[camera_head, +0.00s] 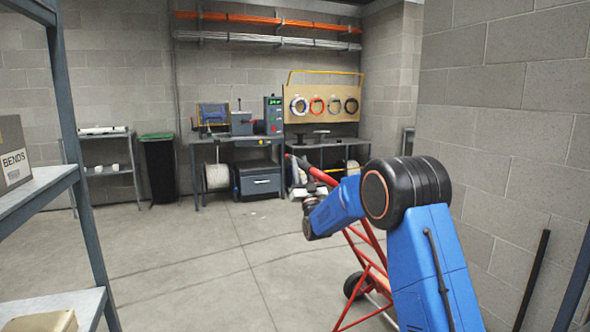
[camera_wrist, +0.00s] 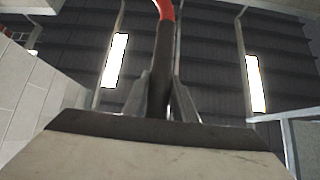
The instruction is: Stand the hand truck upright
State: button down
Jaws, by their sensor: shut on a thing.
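The hand truck is a red tubular frame (camera_head: 357,256) at the centre right of the head view, leaning with its top to the left and a black wheel (camera_head: 354,286) low near the floor. My blue arm hides much of its middle and right side. My gripper (camera_head: 305,190) is at the upper end of the frame. In the wrist view, my gripper (camera_wrist: 162,108) is shut on the truck's black handle grip (camera_wrist: 160,75), with red tube curving away above it. The truck's lower end is partly hidden.
A grey block wall (camera_head: 505,130) stands close on the right. A shelf rack (camera_head: 75,150) with a BENDS box (camera_head: 12,158) is on the left. Workbenches (camera_head: 235,140) and a dark bin (camera_head: 160,170) line the back. The floor (camera_head: 215,265) at centre and left is clear.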

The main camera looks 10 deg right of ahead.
jog(key=w+d+r+m+h, duration=0.4)
jog(key=w+d, duration=0.1)
jog(key=d, duration=1.2)
jog(key=w+d+r+m+g+h, duration=0.1)
jog(key=w+d+r+m+h, duration=0.3)
jog(key=d, duration=1.3)
jog(key=w+d+r+m+g+h, duration=0.1)
jog(key=w+d+r+m+h, duration=0.3)
jog(key=d, duration=1.3)
jog(key=shift+w+d+r+m, duration=0.2)
jog(key=shift+w+r+m, duration=0.4)
jog(key=shift+w, duration=0.2)
jog(key=shift+d, duration=0.1)
jog(key=c, duration=1.5)
grip_release()
jog(key=shift+d+f, duration=0.2)
jog(key=shift+d, duration=0.1)
jog(key=shift+o, duration=0.2)
jog(key=shift+a+r, duration=0.1)
jog(key=shift+a, duration=0.2)
